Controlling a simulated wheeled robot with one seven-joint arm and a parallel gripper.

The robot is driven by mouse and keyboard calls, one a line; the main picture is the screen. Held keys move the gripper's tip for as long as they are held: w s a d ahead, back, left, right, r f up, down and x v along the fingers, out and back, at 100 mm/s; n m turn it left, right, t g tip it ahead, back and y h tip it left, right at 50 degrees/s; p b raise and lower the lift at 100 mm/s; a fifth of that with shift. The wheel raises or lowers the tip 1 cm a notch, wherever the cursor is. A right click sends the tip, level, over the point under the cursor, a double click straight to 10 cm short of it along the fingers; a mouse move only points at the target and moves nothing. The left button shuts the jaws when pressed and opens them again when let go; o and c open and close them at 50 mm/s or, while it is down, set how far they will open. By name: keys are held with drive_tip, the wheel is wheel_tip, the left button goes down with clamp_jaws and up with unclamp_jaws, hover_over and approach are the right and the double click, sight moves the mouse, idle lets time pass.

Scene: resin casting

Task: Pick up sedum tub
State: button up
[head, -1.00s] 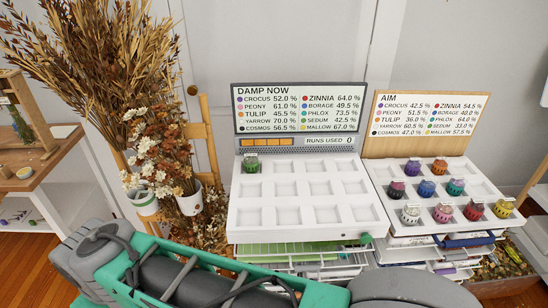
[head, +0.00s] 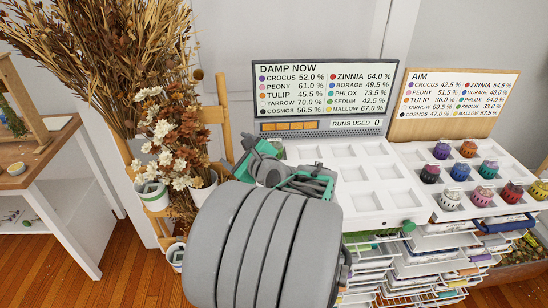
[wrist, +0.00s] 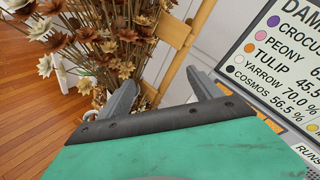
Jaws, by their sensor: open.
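The tub does not show in the wrist view.
The damp-now board (head: 325,90) stands behind the tray, and the aim board (head: 458,100) to its right. Several coloured tubs stand on the right rack (head: 420,160).

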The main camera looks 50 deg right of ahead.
drive_tip(key=s+d+r+m+h+b, duration=0.1)
drive_tip(key=s+d+r+m+h, duration=0.3)
drive_tip(key=s+d+m, duration=0.55)
drive_tip(key=h+b, duration=0.1)
drive_tip(key=b, duration=0.2)
approach(277, 146)
drive_tip(key=w, duration=0.1)
drive_tip(key=d, duration=0.1)
drive_tip(key=w+d, duration=0.1)
drive_tip(key=shift+w+d+f+m+t, duration=0.15)
drive_tip(key=shift+w+f+m+t, duration=0.1)
drive_tip(key=shift+w+t, duration=0.15)
drive_tip(key=shift+w+d+f, duration=0.1)
drive_tip(key=shift+f, duration=0.1)
drive_tip(key=p+x, duration=0.1)
drive_tip(key=x, duration=0.6)
drive_tip(key=shift+r, duration=0.1)
drive_tip(key=shift+c, duration=0.4)
drive_tip(key=c, duration=1.4)
